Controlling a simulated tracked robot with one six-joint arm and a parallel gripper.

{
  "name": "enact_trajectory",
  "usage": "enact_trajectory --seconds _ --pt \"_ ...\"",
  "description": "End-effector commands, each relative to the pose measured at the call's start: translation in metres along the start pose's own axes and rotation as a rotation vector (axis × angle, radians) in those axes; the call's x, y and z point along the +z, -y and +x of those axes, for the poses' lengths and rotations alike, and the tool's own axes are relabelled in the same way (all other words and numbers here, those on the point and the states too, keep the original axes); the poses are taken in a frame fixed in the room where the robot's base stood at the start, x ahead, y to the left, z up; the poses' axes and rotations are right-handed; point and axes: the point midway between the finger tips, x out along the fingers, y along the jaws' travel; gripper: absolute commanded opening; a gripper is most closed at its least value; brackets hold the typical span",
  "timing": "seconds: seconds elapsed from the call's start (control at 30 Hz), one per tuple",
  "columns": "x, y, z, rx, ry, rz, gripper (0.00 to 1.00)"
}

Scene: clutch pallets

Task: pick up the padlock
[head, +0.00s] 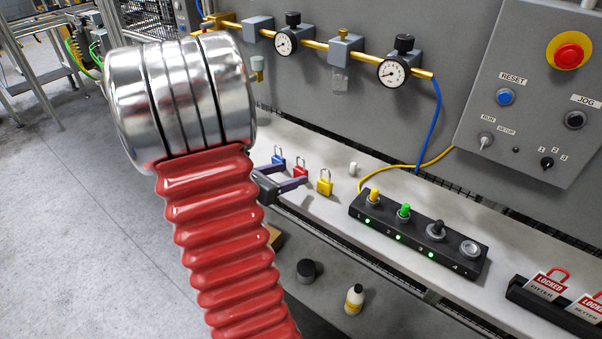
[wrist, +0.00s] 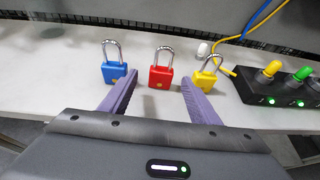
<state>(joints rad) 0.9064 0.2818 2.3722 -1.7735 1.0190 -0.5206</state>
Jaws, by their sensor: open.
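Three padlocks stand upright in a row on the pale shelf: a blue padlock (wrist: 114,68), a red padlock (wrist: 161,72) and a yellow padlock (wrist: 206,76). In the head view the blue padlock (head: 278,157), the red padlock (head: 300,168) and the yellow padlock (head: 324,184) show beside my gripper (head: 295,178). My gripper (wrist: 160,92) is open and empty, with its purple fingers pointing toward the row. In the wrist view the red padlock appears between the fingertips, the blue near the left finger and the yellow near the right. I cannot tell whether either finger touches a padlock.
A black switch box (head: 418,238) with coloured knobs stands right of the yellow padlock on the shelf (head: 345,225). A small white cylinder (wrist: 203,49) stands behind the row. Gauges (head: 393,72) hang above. A bottle (head: 354,299) and a dark jar (head: 306,270) stand lower down.

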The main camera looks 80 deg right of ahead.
Motion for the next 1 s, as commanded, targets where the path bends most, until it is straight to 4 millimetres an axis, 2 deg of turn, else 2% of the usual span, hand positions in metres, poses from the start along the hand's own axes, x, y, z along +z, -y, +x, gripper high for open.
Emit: enact_trajectory --seconds 0.43,0.8,1.0 --pt "0.000 0.000 0.005 0.000 0.000 0.000 0.56" --pt "-0.003 0.004 0.047 -0.001 0.000 0.001 0.56" --pt "-0.003 0.003 0.054 0.002 0.000 0.000 0.56"
